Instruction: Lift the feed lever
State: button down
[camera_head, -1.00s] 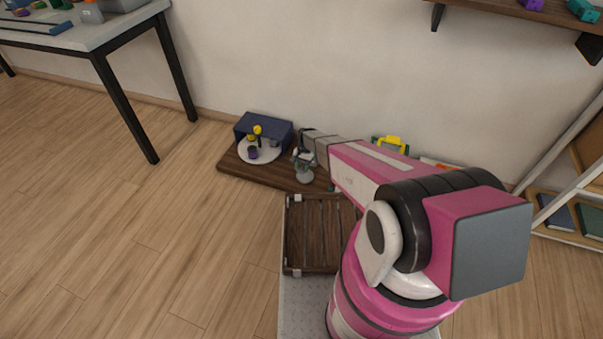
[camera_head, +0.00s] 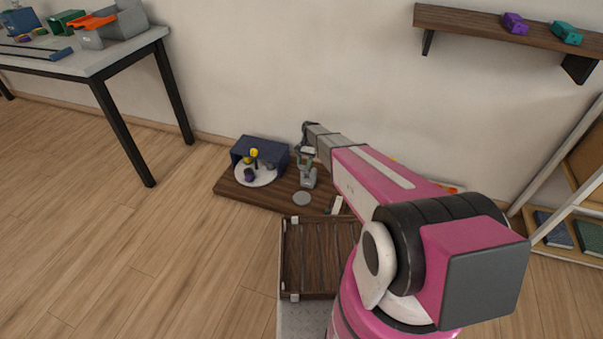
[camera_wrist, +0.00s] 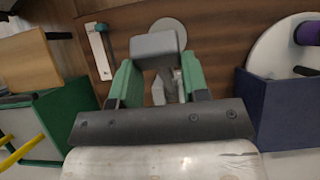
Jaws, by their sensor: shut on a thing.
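My gripper (camera_head: 308,154) is above the brown board (camera_head: 235,189) by the wall. In the wrist view its green fingers (camera_wrist: 159,80) are closed on a grey block-like part (camera_wrist: 155,44), which hides what lies behind it. In the head view a grey part (camera_head: 308,177) shows just below the fingers. I cannot tell for sure whether it is the feed lever, or whether it touches the board. A pale upright strip with a dark green handle (camera_wrist: 103,30) stands beside it; the strip also shows in the head view (camera_head: 337,204).
A grey disc (camera_head: 301,199) lies on the board. A navy box (camera_head: 262,150) and a white round plate (camera_head: 254,177) with purple and yellow pieces are to the left. A slatted wooden tray (camera_head: 306,258) is in front. Open floor lies left.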

jog(key=w+d, duration=0.5)
jog(key=w, duration=0.9)
jog(key=shift+f, duration=0.15)
jog(key=shift+d, duration=0.1)
jog(key=c, duration=0.6)
grip_release()
jog(key=s+a+r, duration=0.7)
jog(key=a+r, duration=0.2)
jog(key=r, duration=0.2)
jog(key=shift+a, duration=0.15)
